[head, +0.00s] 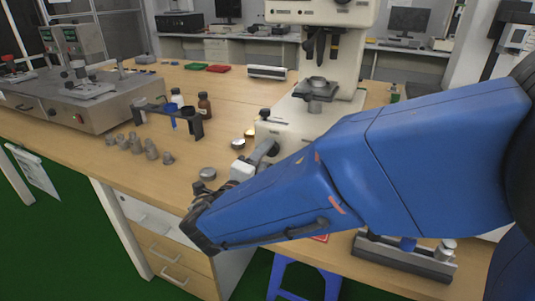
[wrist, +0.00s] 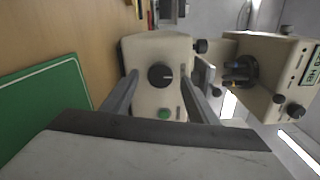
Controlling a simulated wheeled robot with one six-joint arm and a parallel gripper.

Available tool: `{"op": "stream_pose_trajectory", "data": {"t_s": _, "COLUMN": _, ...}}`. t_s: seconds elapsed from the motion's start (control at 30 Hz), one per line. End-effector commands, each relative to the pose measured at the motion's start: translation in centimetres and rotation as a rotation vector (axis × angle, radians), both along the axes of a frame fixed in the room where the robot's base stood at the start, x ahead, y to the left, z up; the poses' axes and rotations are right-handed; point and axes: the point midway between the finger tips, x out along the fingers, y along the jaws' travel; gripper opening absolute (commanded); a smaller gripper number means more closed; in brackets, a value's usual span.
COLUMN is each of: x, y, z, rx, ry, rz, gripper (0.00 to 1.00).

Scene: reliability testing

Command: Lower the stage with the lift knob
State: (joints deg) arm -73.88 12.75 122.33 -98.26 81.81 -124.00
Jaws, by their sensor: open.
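A cream testing machine stands on the bench, with its base (head: 290,125) at the front and its round metal stage (head: 316,90) beneath the dark turret. In the wrist view a round black knob (wrist: 160,75) sits on the face of the base (wrist: 145,48), above a green button (wrist: 164,113). A smaller black knob (wrist: 200,46) sticks out from the base's side. No label shows which one is the lift knob. My gripper (head: 266,153) is open and empty in front of the base. In the wrist view its fingers (wrist: 160,92) flank the larger knob, apart from it.
My blue arm covers part of the bench in the head view.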

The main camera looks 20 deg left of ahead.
Motion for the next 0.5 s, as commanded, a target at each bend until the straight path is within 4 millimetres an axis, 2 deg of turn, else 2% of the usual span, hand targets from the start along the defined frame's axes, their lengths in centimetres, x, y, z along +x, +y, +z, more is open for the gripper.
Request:
{"op": "stream_pose_trajectory", "data": {"t_s": 0.1, "x": -2.3, "y": 0.3, "z": 0.0, "rx": 0.0, "ry": 0.0, "rz": 0.004, "gripper": 0.53}}
{"op": "stream_pose_trajectory", "data": {"t_s": 0.5, "x": -9.3, "y": 0.8, "z": 0.0, "rx": -0.001, "ry": 0.0, "rz": 0.005, "gripper": 0.53}}
